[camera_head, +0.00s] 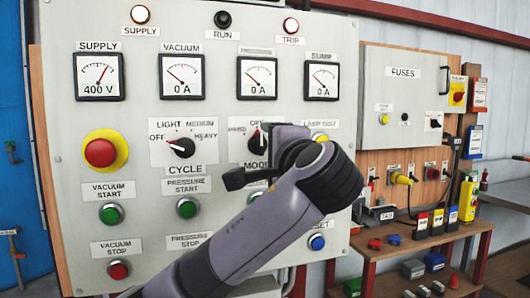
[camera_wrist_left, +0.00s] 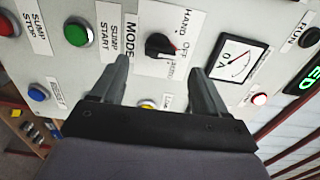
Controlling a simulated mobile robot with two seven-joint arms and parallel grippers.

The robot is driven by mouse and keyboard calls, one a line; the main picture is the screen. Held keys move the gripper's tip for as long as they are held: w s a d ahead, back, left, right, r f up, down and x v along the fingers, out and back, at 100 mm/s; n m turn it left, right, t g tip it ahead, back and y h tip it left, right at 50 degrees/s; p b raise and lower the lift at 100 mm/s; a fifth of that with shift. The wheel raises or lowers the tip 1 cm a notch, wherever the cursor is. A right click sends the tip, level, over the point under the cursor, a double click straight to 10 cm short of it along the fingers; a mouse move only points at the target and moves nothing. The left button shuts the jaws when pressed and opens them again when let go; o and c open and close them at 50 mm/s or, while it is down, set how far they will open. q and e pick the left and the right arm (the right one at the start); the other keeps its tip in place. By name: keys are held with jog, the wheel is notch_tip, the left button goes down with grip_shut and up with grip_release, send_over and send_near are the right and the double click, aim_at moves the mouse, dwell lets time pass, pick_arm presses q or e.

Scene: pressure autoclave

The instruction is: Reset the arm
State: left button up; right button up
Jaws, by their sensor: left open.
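My left gripper (camera_head: 250,158) is open and empty in front of the grey control panel (camera_head: 225,115). In the left wrist view its two fingers (camera_wrist_left: 160,78) stand apart, pointing at the panel. The black MODE knob (camera_wrist_left: 160,45) shows just beyond the fingertips, between them in the picture; I cannot tell whether they touch it. In the head view this MODE knob (camera_head: 257,142) is partly hidden by the gripper. My left arm covers the panel's lower right, including buttons there. My right gripper is not in view.
The panel carries gauges, the CYCLE knob (camera_head: 181,147), a red emergency button (camera_head: 100,153), green and red buttons, and a blue reset button (camera_head: 317,242). A fuse box (camera_head: 404,92) is at the right. Below it stands a shelf (camera_head: 440,238) with several small items.

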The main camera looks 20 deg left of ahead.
pick_arm(q)
jog(key=shift+v, duration=0.95)
jog(key=w+d+f+m+g+h+p, duration=0.15)
jog(key=f+h, duration=0.25)
jog(key=f, duration=0.9)
jog(key=w+f+h, duration=0.2)
jog(key=f+h, duration=0.2)
jog(key=f, duration=0.9)
jog(key=s+f+n+g+h, duration=0.1)
jog(key=s+f, duration=0.2)
jog(key=f, duration=0.3)
jog(key=s+f+n+h+p, duration=0.1)
jog(key=s+f, duration=0.1)
jog(key=f, duration=0.3)
jog(key=s+f+n+g+h, duration=0.1)
jog(key=s+f, duration=0.2)
jog(key=f, duration=0.3)
jog(key=s+a+f+n, duration=0.2)
jog(key=s+f, duration=0.2)
jog(key=s, duration=0.3)
jog(key=s+a+f+n+p, duration=0.1)
jog(key=s+a+f+n, duration=0.2)
jog(key=s, duration=0.4)
jog(key=s+a+f+n+h, duration=0.1)
jog(key=s+a+f+n, duration=0.1)
jog(key=s+f, duration=0.3)
jog(key=s+g, duration=0.1)
jog(key=s, duration=0.2)
jog(key=shift+a+p, duration=0.4)
